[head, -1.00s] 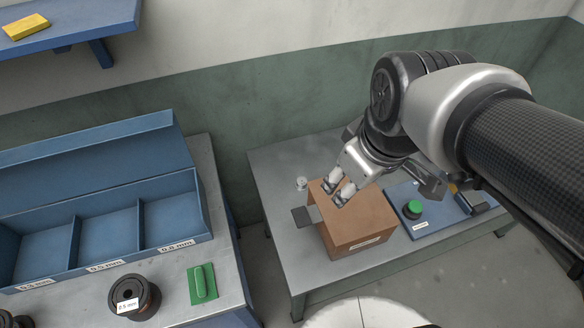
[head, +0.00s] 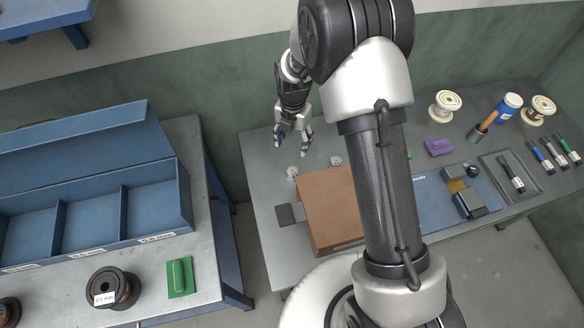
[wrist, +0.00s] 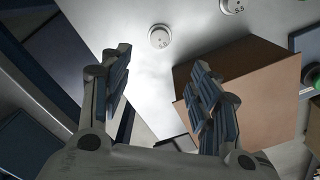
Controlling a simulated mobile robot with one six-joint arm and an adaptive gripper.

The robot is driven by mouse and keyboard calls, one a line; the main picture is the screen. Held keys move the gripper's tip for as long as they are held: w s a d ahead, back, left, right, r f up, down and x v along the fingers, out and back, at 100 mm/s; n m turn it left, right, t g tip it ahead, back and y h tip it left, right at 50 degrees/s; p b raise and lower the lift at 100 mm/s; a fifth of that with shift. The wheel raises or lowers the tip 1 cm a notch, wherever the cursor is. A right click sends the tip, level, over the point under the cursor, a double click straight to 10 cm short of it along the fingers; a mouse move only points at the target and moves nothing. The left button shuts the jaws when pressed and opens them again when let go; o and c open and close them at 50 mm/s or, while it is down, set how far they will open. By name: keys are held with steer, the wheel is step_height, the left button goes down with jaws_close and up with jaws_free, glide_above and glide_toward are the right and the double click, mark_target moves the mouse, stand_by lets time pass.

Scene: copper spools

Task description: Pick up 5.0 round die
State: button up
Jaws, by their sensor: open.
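Two small pale round dies stand on the grey table behind the brown box. The left die (head: 292,173) also shows in the wrist view (wrist: 159,37), near the top middle. The right die (head: 335,160) is at the top edge of the wrist view (wrist: 231,5), partly cut off. Their markings are too small to read, so I cannot tell which is 5.0. My gripper (head: 292,147) is open and empty, above the table near the left die. In the wrist view, the left die lies beyond the gap between the fingers (wrist: 160,60), apart from them.
The brown box (head: 330,205) stands close to the dies, with a dark plate (head: 290,213) at its left. A blue board (head: 430,200), purple block (head: 439,147) and spools (head: 446,104) are to the right. A blue divided bin (head: 95,215) is on the left bench.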

steer(key=b, duration=0.3)
glide_above(292, 171)
steer(key=f, duration=1.1)
steer(key=shift+d+f, duration=0.2)
steer(key=shift+f, duration=0.05)
step_height(292, 171, down, 5)
steer(key=shift+a+f+b, duration=0.15)
steer(key=shift+b, duration=0.45)
steer(key=shift+c, duration=0.5)
steer(key=c, duration=1.2)
jaws_close()
steer(key=shift+r, duration=0.2)
